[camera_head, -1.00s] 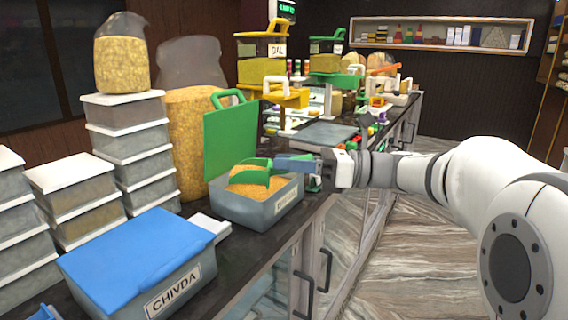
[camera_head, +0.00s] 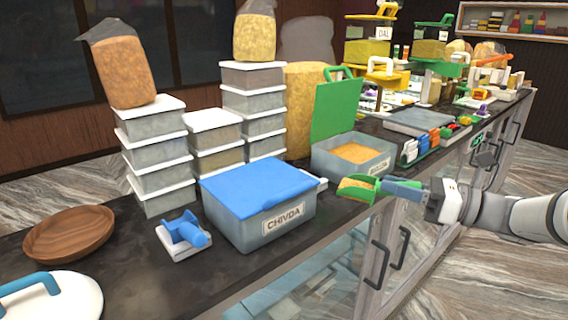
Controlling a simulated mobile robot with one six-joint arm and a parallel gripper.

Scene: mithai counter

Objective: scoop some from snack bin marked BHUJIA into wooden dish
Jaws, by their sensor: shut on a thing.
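The bhujia bin (camera_head: 328,164) is an open grey tub of orange snack, its green lid raised behind it. Its front label is too small and partly covered to read surely. My gripper (camera_head: 410,190) is shut on a green scoop (camera_head: 347,190), in front of the bin and to the right of the blue-lidded tub. Orange-yellow snack shows in the scoop, which is held outside the bin's front wall. The wooden dish (camera_head: 72,236), round, brown and seemingly empty, sits on the counter at far left.
A blue-lidded CHIVDA tub (camera_head: 262,205) stands between dish and bin. A blue-handled scoop (camera_head: 186,232) lies beside it. A white lid with a blue handle (camera_head: 55,300) is at the front left. Stacked boxes (camera_head: 158,165) stand behind. Dark counter shows around the dish.

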